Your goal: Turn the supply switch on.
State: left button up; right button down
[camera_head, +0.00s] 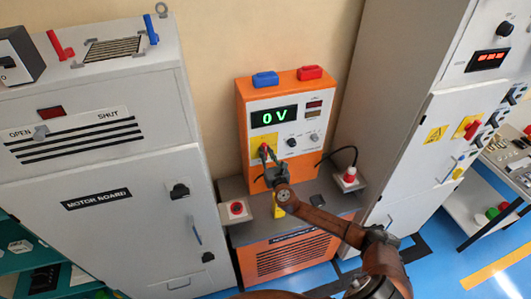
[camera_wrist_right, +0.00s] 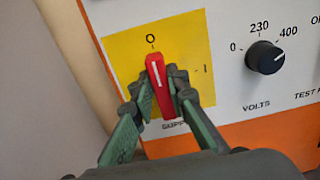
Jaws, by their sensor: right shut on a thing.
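The supply switch (camera_wrist_right: 158,90) is a red rotary handle with a white line, on a yellow plate (camera_wrist_right: 118,48) on the orange test set (camera_head: 245,110). Its handle stands nearly upright, with the white line toward the O mark; the I mark is to its right. My right gripper (camera_wrist_right: 160,102) is shut on the handle, one finger on each side; in the head view it reaches the front panel (camera_head: 266,155). The lower part of the switch label is hidden by the fingers. The green display (camera_head: 274,115) reads 0 V. My left gripper is not in view.
A volts knob (camera_wrist_right: 265,57) sits right of the switch. A red emergency button (camera_head: 237,208) and a red plug (camera_head: 349,175) are on the shelf below. The grey motor board cabinet (camera_head: 100,235) stands left, another grey cabinet (camera_head: 395,90) right.

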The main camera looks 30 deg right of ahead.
jog(key=m+b, duration=0.3)
jog(key=shift+s+d+f+m, duration=0.1)
jog(key=shift+d+f+m, duration=0.1)
jog(key=shift+m, duration=0.1)
jog(key=m+b, duration=0.1)
jog(key=m, duration=0.3)
jog(key=m+b, duration=0.2)
jog(key=m, duration=0.3)
jog(key=d+f+m+b, duration=0.1)
jog(key=m, duration=0.4)
jog(key=shift+s, duration=0.1)
jog(key=shift+m, duration=0.3)
dwell(0.4)
jog(key=c, duration=1.9)
grip_release()
